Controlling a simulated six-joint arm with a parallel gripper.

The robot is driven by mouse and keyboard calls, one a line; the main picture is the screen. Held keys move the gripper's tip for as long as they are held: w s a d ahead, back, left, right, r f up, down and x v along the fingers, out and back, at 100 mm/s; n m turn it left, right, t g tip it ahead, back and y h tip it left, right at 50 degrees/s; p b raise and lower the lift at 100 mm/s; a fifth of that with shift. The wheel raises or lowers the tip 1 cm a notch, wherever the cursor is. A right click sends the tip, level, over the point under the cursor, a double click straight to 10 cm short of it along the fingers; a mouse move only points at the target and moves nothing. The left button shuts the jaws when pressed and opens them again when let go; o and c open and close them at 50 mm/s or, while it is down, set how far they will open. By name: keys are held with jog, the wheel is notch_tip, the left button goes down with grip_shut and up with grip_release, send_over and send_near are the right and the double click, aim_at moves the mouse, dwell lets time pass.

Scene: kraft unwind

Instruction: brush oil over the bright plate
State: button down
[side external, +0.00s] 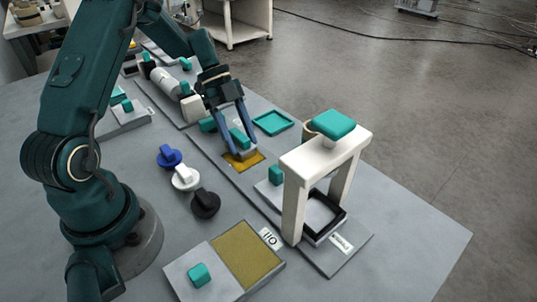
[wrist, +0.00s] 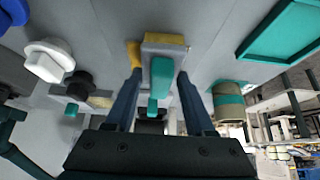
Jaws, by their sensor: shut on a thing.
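My gripper (side external: 241,148) is shut on the teal handle (wrist: 161,78) of a brush with a grey block head (side external: 241,155). In the wrist view the handle stands between the two fingers, and the head (wrist: 165,47) has a yellow face along its far edge. The brush is at a small shiny gold plate (side external: 232,163) on the grey work surface, covering part of it. A gold piece of it shows beside the left finger in the wrist view (wrist: 133,53). I cannot tell whether the head touches the plate. A mustard pad (side external: 248,255) labelled OIL lies at the front.
A white press frame (side external: 326,155) with a teal knob stands right of the plate, over a black frame (side external: 325,216). A teal tray (side external: 273,123) lies behind. Blue (side external: 169,156), white (side external: 185,177) and black (side external: 205,203) knobs are left of the plate.

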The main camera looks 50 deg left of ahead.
jog(key=shift+d, duration=0.45)
jog(key=shift+d, duration=2.5)
jog(key=shift+r, duration=0.15)
jog(key=shift+r, duration=2.9)
